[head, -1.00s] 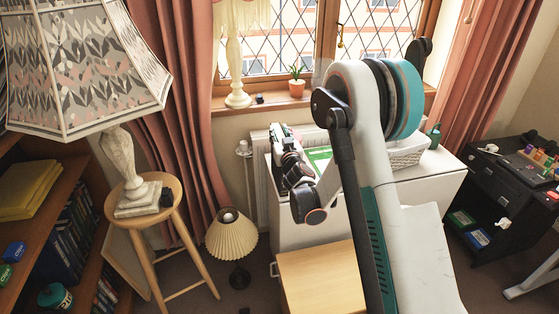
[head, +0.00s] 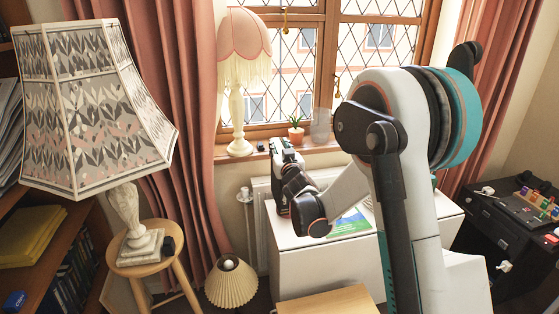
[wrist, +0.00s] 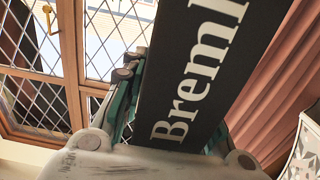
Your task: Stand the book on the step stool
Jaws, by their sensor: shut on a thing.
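A dark book (wrist: 195,75) with large pale lettering reading "Breml" fills the middle of the wrist view. My gripper (wrist: 150,125) is shut on it, and its far finger is mostly hidden behind the book. In the head view my gripper (head: 284,155) is above the left end of the white cabinet, in front of the window wall; the book is hard to make out there. I cannot identify a step stool for certain. A round wooden stool (head: 130,263) at left bears a lamp.
The white cabinet (head: 310,265) has a green-blue flat item (head: 348,222) on top. A light wooden top (head: 325,302) is at the bottom edge. A pleated lamp (head: 231,283) stands low. A patterned lampshade (head: 95,110) and a bookcase are at left, a dark unit (head: 510,240) at right.

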